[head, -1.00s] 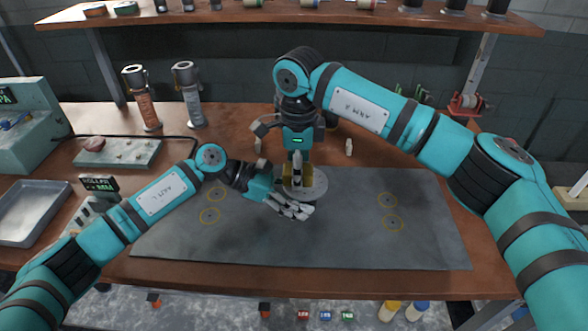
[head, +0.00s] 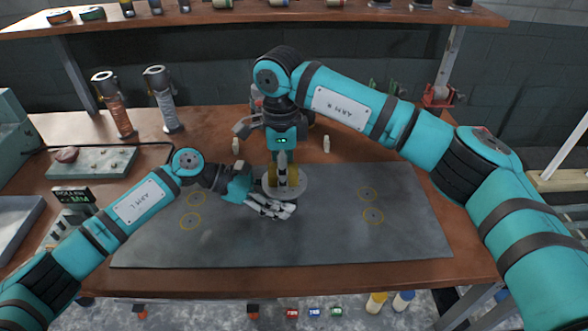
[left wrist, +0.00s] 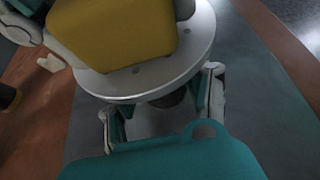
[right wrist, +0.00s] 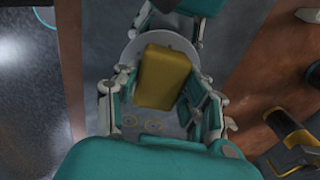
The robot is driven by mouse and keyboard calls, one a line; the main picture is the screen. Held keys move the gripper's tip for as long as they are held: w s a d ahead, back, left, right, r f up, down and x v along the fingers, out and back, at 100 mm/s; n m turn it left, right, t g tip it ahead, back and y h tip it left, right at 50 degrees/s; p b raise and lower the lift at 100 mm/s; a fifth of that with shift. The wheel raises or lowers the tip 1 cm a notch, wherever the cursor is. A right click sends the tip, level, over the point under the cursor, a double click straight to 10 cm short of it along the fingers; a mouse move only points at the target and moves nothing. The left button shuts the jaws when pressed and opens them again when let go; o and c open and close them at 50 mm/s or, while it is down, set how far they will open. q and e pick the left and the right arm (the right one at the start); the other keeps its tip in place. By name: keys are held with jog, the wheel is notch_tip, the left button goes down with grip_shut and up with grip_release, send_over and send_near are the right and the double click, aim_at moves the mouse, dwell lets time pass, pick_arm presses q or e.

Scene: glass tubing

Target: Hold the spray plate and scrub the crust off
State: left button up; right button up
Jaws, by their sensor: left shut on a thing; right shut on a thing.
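The spray plate (head: 299,185) is a round pale grey disc with small holes, held level a little above the dark mat. It also shows in the left wrist view (left wrist: 148,81). My left gripper (head: 272,207) is shut on its near edge from the left; its fingers also show in the left wrist view (left wrist: 160,105). My right gripper (right wrist: 160,100) points down over the plate and is shut on a yellow scrubbing block (right wrist: 163,78). The block (left wrist: 118,32) is on or just over the plate's top face. I cannot make out any crust; the block and fingers cover much of the plate.
The grey mat (head: 330,245) is otherwise bare, with yellow ring marks at left and right. Small pale pegs (head: 326,144) stand behind it. Two canisters (head: 162,98), a tray with a sponge-like lump (head: 100,162) and a display box (head: 75,194) are at left.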

aim_at(301, 180)
jog(key=a, duration=0.3)
jog(key=shift+a, duration=0.15)
jog(key=shift+d+f, duration=0.1)
jog(key=shift+d, duration=3.45)
notch_tip(301, 180, up, 2)
jog(key=shift+r, duration=0.2)
notch_tip(301, 180, up, 6)
jog(key=shift+f, duration=0.1)
pick_arm(q)
jog(key=o, duration=0.9)
jog(key=shift+o, duration=0.2)
